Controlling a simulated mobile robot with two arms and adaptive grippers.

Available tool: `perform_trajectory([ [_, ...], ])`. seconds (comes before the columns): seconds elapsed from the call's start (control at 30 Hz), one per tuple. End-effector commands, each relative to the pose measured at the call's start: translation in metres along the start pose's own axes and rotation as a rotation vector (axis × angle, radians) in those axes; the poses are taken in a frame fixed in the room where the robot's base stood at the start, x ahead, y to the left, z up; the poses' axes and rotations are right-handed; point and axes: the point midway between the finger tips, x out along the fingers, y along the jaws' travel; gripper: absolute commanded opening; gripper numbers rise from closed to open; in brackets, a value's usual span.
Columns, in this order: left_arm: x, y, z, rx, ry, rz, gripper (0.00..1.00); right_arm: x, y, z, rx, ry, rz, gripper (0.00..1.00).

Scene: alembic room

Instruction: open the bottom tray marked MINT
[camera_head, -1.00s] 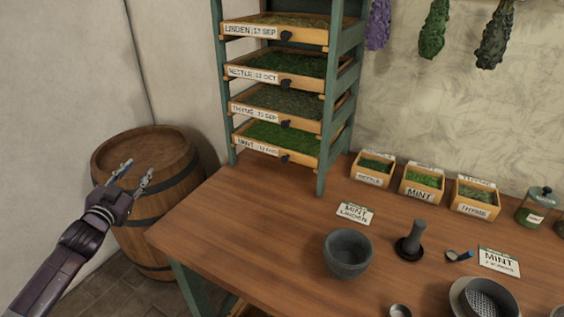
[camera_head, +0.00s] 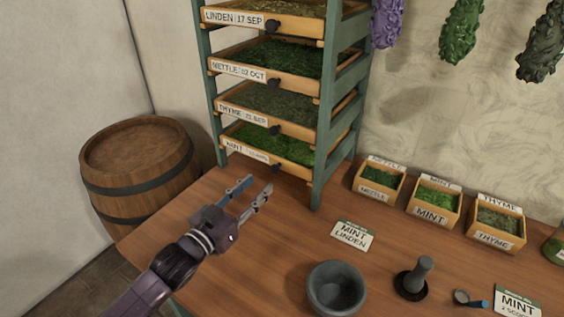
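The MINT tray (camera_head: 290,152) is the lowest tray in the green drying rack (camera_head: 326,145). It holds bright green leaves and has a wooden front with a white MINT label and a dark round knob (camera_head: 275,165). It looks level with the trays above and pushed in. My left gripper (camera_head: 253,190) is open and empty, its two fingers apart. In the picture it is below and left of the knob, over the table's left part, and does not appear to touch the tray. My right gripper is not in view.
The wooden table (camera_head: 270,240) is clear in front of the rack. A barrel (camera_head: 140,165) stands left. Labelled boxes (camera_head: 434,206) line the wall.

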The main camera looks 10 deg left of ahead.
Motion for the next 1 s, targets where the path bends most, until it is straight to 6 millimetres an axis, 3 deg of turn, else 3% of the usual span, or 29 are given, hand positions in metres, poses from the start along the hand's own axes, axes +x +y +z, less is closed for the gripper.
perform_trajectory([
  [0.17, 0.015, 0.000, -0.002, -0.001, 0.002, 0.000, 0.35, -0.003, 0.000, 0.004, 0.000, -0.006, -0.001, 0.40],
  [0.43, 0.054, 0.001, -0.002, 0.000, 0.002, 0.001, 0.35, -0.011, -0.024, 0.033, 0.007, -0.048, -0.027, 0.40],
  [0.7, 0.076, 0.000, -0.001, 0.001, 0.001, 0.001, 0.35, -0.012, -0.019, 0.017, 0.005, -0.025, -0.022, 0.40],
  [1.0, 0.077, 0.000, 0.000, 0.001, 0.000, 0.000, 0.35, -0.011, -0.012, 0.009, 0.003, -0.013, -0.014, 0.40],
])
